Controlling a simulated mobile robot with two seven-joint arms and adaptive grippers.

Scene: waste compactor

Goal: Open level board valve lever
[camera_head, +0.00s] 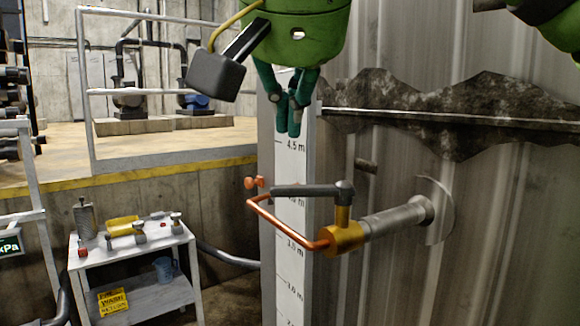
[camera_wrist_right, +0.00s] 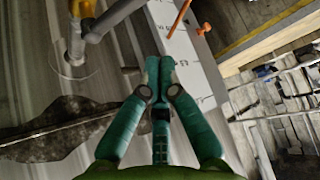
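The valve has a brass body (camera_head: 343,237) on a grey pipe stub coming out of the metal wall. Its dark grey lever (camera_head: 305,190) lies roughly level, pointing left from the brass stem across the white level board (camera_head: 287,240). My right gripper (camera_head: 294,130) hangs above the lever in front of the board's upper part, apart from the lever, with its teal fingers together and nothing visible between them. In the right wrist view the fingertips (camera_wrist_right: 160,65) meet; the lever (camera_wrist_right: 115,20) and brass valve (camera_wrist_right: 82,8) are at the upper left. My left gripper is not seen.
A copper tube (camera_head: 285,225) bends left from the valve in front of the board. A red-orange fitting (camera_head: 254,182) is beside the lever's end. A white cart (camera_head: 138,247) with tools stands at the lower left. The corrugated wall (camera_head: 500,230) closes the right side.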

